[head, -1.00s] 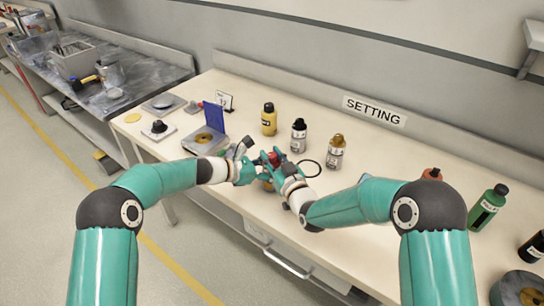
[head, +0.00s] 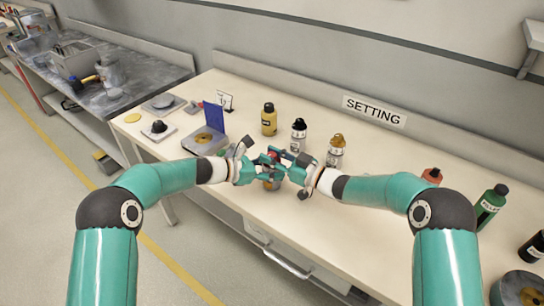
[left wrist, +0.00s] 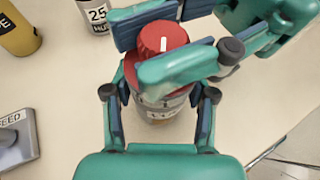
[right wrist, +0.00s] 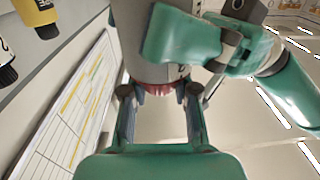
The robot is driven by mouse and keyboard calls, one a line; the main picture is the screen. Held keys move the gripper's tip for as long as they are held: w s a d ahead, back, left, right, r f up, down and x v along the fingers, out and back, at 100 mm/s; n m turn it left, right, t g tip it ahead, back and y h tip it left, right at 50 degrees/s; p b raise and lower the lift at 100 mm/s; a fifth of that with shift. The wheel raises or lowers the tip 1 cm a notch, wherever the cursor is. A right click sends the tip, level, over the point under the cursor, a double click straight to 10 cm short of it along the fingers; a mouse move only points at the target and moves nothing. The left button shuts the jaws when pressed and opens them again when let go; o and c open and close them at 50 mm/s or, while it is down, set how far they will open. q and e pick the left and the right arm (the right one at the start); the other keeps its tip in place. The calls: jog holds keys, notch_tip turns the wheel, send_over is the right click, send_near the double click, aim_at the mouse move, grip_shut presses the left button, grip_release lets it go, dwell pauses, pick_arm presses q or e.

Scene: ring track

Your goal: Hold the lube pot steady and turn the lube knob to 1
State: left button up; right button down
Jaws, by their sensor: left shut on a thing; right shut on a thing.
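The lube pot (head: 269,184) stands near the front of the cream table, mostly hidden by my grippers. Its body (left wrist: 160,106) shows in the left wrist view, with a red lid and a red knob (left wrist: 163,37) bearing a white mark on top. My left gripper (head: 260,175) is shut on the pot's body from the left. My right gripper (head: 279,158) is shut on the red knob (head: 274,155) from the right. In the right wrist view, red shows between its fingertips (right wrist: 168,92). I cannot read the dial's numbers or which one the mark faces.
Behind the pot stand a yellow bottle (head: 269,119), a white bottle with a black cap (head: 298,136) and one with a gold cap (head: 335,151). Green (head: 489,207) and orange (head: 431,176) bottles stand at right.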

jog(key=shift+r+n+g+y, duration=0.15)
jog(key=shift+n+g+y, duration=0.6)
jog(key=shift+g, duration=0.35)
jog(key=c, duration=0.8)
grip_release()
jog(key=shift+c, duration=0.2)
jog(key=shift+s+d, duration=0.1)
jog(key=v, duration=1.1)
jog(key=shift+d, duration=0.35)
jog(key=shift+s, duration=0.1)
